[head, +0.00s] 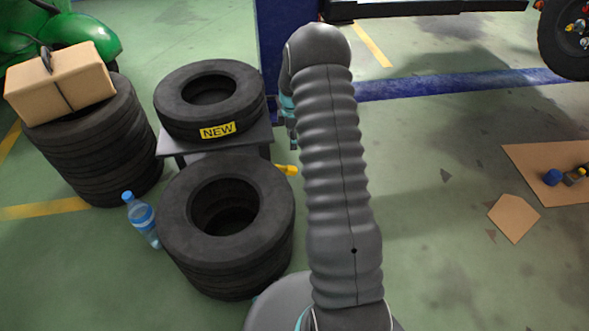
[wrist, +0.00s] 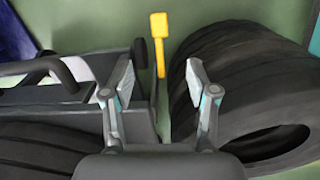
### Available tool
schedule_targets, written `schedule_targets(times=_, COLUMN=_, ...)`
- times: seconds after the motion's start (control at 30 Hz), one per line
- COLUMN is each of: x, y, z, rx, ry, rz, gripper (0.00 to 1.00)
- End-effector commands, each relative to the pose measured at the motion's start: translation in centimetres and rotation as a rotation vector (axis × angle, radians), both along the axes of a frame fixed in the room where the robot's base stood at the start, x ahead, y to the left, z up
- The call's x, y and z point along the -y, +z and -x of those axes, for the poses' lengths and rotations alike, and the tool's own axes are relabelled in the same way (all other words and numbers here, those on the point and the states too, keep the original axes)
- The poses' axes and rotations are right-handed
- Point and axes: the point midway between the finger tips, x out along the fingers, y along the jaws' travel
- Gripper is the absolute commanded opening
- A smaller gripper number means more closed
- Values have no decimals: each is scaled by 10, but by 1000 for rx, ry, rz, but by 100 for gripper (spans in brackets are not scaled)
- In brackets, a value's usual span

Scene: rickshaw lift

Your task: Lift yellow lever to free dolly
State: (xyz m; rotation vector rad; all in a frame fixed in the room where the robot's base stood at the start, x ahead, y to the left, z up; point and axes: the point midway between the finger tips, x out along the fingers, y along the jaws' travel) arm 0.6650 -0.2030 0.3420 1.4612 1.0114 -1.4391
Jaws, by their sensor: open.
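The yellow lever (head: 286,170) sticks out at the right side of the dark dolly (head: 240,139), near the floor. In the wrist view the lever (wrist: 159,40) appears as an upright yellow bar with a wider end, beyond the fingertips and between them in the picture. The dolly (wrist: 140,125) shows at the left there. My gripper (wrist: 159,78) is open and empty, with no visible contact with the lever. In the head view my arm hides most of it. A tyre (head: 210,92) marked "NEW" lies on the dolly.
A tyre stack (head: 228,260) stands in front of the dolly, close to the lever. Another stack (head: 95,145) carries a cardboard box (head: 60,85). A water bottle (head: 142,218) is between the stacks. A blue post (head: 272,40) stands behind. The floor to the right is mostly clear.

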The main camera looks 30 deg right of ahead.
Motion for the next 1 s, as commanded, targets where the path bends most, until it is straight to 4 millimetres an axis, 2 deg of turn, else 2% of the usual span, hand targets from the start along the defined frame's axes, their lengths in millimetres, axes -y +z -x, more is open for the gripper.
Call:
schedule_targets(times=0.03, x=4, y=-14, z=-1, rx=-10, ry=17, rz=-3, gripper=58)
schedule_targets(times=0.1, x=8, y=-25, z=-2, rx=-15, ry=39, rz=-5, gripper=58)
schedule_targets(times=0.37, x=11, y=-49, z=-2, rx=-23, ry=61, rz=-7, gripper=58)
schedule_targets(times=0.8, x=11, y=-128, z=-2, rx=-23, ry=59, rz=-7, gripper=58)
schedule_targets(times=1.0, x=11, y=-157, z=-2, rx=-22, ry=59, rz=-6, gripper=58)
